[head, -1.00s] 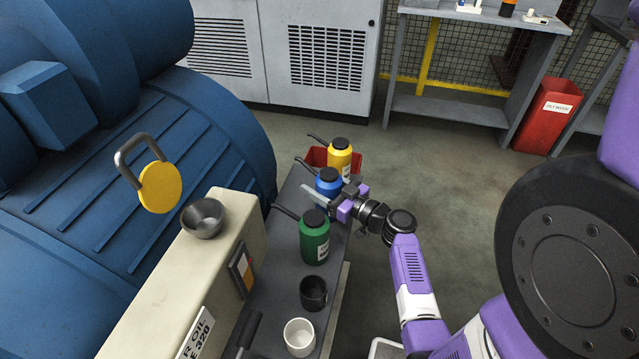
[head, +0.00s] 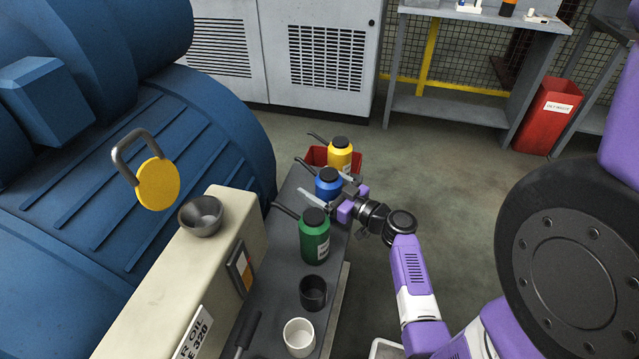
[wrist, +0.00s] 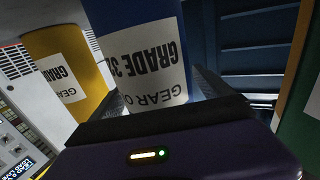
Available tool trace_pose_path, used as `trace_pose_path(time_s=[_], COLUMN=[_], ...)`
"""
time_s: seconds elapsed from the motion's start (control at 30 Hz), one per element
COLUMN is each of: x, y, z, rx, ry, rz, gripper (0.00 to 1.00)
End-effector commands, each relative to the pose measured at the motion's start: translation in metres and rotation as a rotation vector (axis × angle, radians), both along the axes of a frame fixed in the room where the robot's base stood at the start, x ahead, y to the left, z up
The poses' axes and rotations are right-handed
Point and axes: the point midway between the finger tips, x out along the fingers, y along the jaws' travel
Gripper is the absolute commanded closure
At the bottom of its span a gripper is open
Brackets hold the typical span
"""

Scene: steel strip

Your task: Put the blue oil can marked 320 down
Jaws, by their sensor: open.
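The blue oil can (head: 328,182) stands upright on the grey shelf (head: 268,312), between the yellow can (head: 340,153) and the green can (head: 314,240). In the wrist view the blue can (wrist: 148,62) is close ahead, its white label reading "GEAR O..." and "GRADE 3...", partly cut off. My gripper (head: 325,192) is open at the blue can, with a finger showing on its near side. The can's lower part is hidden behind my gripper, so its contact with the shelf cannot be seen.
A black cup (head: 313,292) and a white mug (head: 299,337) stand nearer on the shelf. A red bin (head: 317,157) is behind the cans. A metal bowl (head: 201,215) sits on the cream housing at left. Open floor lies right of the shelf.

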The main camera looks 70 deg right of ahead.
Motion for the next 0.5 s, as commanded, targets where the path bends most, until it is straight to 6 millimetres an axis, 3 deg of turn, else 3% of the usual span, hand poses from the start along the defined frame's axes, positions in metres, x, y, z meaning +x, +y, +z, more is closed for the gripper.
trace_pose_path(time_s=[0.17,0.5], x=[-0.012,-0.061], y=[0.004,0.022], z=[-0.001,-0.001], rx=[0.001,0.000], ry=[0.000,-0.001], rz=[-0.002,-0.002], gripper=[0.10,0.10])
